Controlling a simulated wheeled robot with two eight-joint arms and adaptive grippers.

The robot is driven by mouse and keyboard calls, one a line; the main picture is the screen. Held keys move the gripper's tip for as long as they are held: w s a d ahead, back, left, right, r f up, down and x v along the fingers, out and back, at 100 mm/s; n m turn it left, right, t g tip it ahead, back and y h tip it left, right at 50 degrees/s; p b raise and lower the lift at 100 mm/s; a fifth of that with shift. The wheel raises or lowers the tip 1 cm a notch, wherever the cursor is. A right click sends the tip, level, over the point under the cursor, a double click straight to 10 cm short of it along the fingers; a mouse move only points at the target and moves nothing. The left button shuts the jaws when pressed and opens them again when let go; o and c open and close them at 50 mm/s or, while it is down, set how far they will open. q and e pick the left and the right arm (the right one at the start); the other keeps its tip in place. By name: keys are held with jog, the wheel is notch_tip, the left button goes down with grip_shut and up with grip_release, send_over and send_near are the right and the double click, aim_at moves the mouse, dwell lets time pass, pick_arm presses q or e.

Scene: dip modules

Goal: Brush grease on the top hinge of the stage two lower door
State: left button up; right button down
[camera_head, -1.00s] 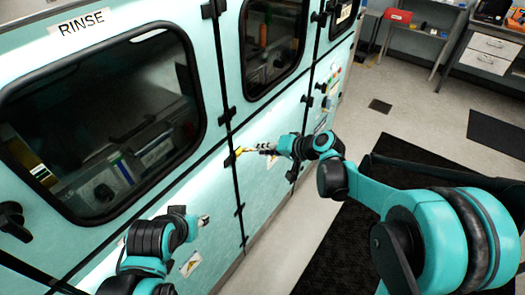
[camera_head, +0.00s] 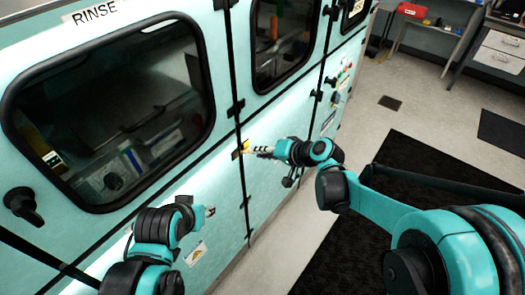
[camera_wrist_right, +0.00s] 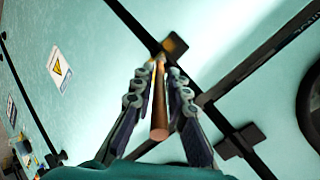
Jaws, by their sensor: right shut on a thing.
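A brush with a brown handle (camera_wrist_right: 159,108) is in my right gripper, which shows in the head view (camera_head: 262,151) and in the right wrist view (camera_wrist_right: 157,78). Its fingers are shut around the handle. The brush points at a hinge (camera_wrist_right: 175,45) with a yellowish face, on the dark vertical seam between the teal panels. In the head view the brush end is at that hinge (camera_head: 238,154); I cannot tell whether they touch. My left gripper (camera_head: 210,211) is small in the head view, in front of the lower panels; its jaw opening is unclear.
The teal cabinet has a large window under a RINSE label (camera_head: 96,12). Another hinge (camera_head: 246,202) is lower on the seam. A black handle (camera_head: 22,203) sticks out at the left. Dark mats (camera_head: 400,165) lie on the floor at right, with open floor around them.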

jog(key=shift+s+d, duration=0.9)
jog(key=shift+d, duration=0.3)
jog(key=shift+s+d, duration=0.85)
jog(key=shift+d, duration=0.35)
jog(key=shift+s+d, duration=0.45)
jog(key=shift+d, duration=0.2)
jog(key=shift+s+d, duration=0.4)
jog(key=shift+d, duration=0.2)
jog(key=shift+w+a, duration=0.65)
jog(key=shift+a, duration=0.25)
jog(key=shift+w+a, duration=0.65)
jog(key=shift+a, duration=0.25)
jog(key=shift+w+a, duration=0.65)
jog(key=shift+a, duration=0.25)
jog(key=shift+w+a, duration=0.7)
jog(key=shift+a, duration=0.3)
